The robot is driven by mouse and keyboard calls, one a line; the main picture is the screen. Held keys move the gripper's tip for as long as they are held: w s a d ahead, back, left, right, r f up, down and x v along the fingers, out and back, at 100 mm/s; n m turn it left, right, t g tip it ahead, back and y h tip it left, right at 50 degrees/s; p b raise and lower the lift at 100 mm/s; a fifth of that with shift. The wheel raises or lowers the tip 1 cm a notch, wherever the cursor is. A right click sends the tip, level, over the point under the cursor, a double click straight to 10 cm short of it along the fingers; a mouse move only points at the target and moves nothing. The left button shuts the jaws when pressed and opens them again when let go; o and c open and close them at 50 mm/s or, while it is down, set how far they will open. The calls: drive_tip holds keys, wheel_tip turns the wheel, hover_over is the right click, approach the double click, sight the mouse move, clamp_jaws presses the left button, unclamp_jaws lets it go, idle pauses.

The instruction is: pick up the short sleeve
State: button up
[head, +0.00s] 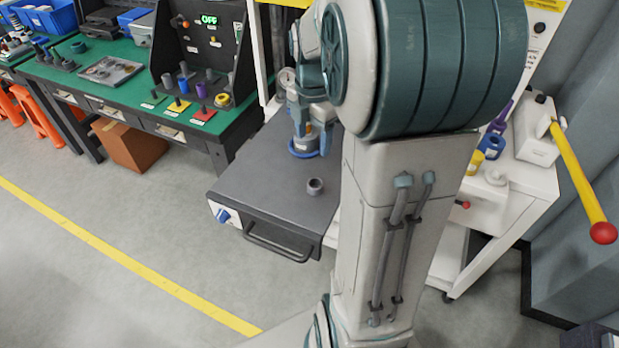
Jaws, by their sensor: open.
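A short grey sleeve (315,186), a small upright hollow ring, stands on the dark top of a drawer unit (255,185). My gripper (307,141) is above the back part of this top, behind the sleeve in the picture and apart from it. The gripper is open. A blue ring (304,154) shows right below the fingers, with a pale part inside it. I cannot tell whether the fingers touch it. My arm hides the right side of the top.
A green workbench (130,75) with pegs, coloured plates and a dark panel stands at the back left. The top left of the sleeve is clear.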

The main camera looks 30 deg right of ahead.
hover_over(315, 180)
drive_tip(key=f, duration=0.5)
drive_tip(key=a+f, duration=0.1)
drive_tip(key=f, duration=0.2)
drive_tip(key=shift+s+f+p, duration=0.25)
drive_tip(key=shift+s+p, duration=0.05)
drive_tip(key=shift+p, duration=0.05)
drive_tip(key=shift+s+d+f+p, duration=0.15)
drive_tip(key=shift+f+p, duration=0.25)
drive_tip(key=shift+f, duration=0.95)
drive_tip(key=shift+s+d+f+p, duration=0.1)
drive_tip(key=shift+s+f+p, duration=0.2)
drive_tip(key=shift+f, duration=1.05)
drive_tip(key=shift+w, duration=0.1)
drive_tip(key=c, duration=1.1)
